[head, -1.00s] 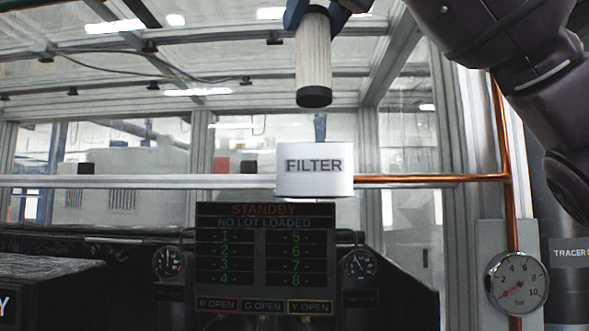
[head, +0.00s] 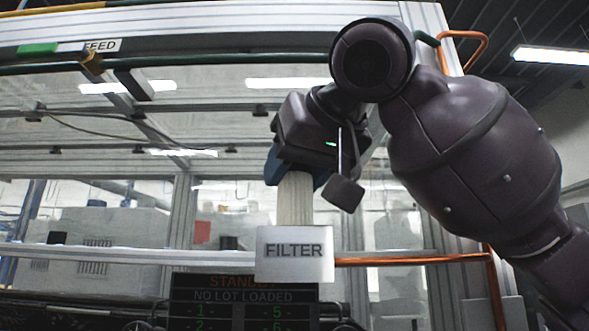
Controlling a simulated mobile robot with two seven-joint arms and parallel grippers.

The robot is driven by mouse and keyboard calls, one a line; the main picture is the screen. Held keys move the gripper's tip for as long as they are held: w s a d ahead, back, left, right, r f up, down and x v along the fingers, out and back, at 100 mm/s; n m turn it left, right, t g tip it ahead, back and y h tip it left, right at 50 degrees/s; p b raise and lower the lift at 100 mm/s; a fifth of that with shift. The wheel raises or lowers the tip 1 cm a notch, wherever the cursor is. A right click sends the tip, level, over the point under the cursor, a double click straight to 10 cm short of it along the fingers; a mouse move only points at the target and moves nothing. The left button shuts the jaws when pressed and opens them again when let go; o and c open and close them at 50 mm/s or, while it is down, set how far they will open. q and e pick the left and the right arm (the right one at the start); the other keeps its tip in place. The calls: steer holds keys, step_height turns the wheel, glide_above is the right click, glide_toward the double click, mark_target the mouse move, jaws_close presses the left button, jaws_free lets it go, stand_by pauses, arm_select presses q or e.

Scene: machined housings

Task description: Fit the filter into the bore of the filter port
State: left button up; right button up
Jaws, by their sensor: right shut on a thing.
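The filter (head: 295,200) is a pale pleated cylinder, roughly upright, in the middle of the head view. My right gripper (head: 297,172) has blue fingers shut around its upper end. The filter's dark lower end is hidden at the top edge of the white block or plate marked FILTER (head: 294,255). No bore opening shows, so I cannot tell whether the filter's end is inside the port or behind the plate. My left gripper is not in view.
A copper pipe (head: 410,260) runs right from the FILTER plate. A pale horizontal rail (head: 120,256) runs to its left. A dark status screen (head: 243,300) is below. Metal frame beams cross overhead, with a FEED label (head: 101,46) at upper left.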

steer(key=shift+s+a, duration=0.1)
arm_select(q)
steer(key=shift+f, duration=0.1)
arm_select(e)
steer(key=shift+f, duration=0.1)
steer(key=o, duration=1.2)
steer(key=shift+c, duration=0.2)
steer(key=shift+s+r, duration=0.15)
steer(key=shift+r, duration=0.05)
arm_select(q)
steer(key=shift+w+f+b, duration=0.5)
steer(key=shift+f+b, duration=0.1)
steer(key=shift+b, duration=0.85)
arm_select(e)
steer(key=v, duration=1.1)
steer(key=shift+s+d, duration=0.25)
steer(key=shift+d, duration=0.1)
